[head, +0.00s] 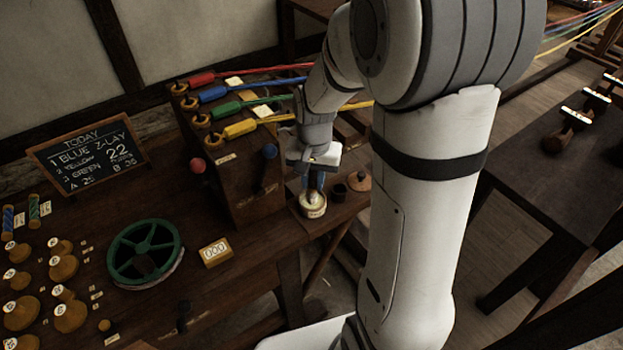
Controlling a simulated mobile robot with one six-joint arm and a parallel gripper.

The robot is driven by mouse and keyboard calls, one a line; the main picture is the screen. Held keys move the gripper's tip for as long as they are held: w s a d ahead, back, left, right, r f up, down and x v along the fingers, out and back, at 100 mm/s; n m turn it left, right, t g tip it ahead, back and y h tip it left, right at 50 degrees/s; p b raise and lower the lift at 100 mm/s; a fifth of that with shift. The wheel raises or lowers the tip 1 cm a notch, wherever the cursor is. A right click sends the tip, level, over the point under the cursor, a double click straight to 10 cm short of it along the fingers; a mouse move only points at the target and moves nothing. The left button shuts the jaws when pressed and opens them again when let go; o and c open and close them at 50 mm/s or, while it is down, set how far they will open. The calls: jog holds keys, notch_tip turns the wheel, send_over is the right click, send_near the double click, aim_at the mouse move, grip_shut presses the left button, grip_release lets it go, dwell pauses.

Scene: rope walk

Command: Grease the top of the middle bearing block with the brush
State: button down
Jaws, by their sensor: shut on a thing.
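My gripper (314,174) points down at the right end of the wooden bench and is shut on a slim upright thing, apparently the brush (313,194). Its lower end is at the mouth of a small pale labelled pot (313,208); I cannot tell how deep it sits. The fingers hide most of the brush.
A brown lid (358,181) and a small dark cup (338,193) lie beside the pot. A wooden box (245,175) with coloured strands stands left of my gripper. A green wheel (145,252) and chalkboard (88,155) are further left. Floor separates bench and dark table (535,180).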

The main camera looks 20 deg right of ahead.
jog(key=shift+r+p, duration=2.75)
jog(key=shift+r, duration=0.8)
jog(key=shift+f, duration=0.1)
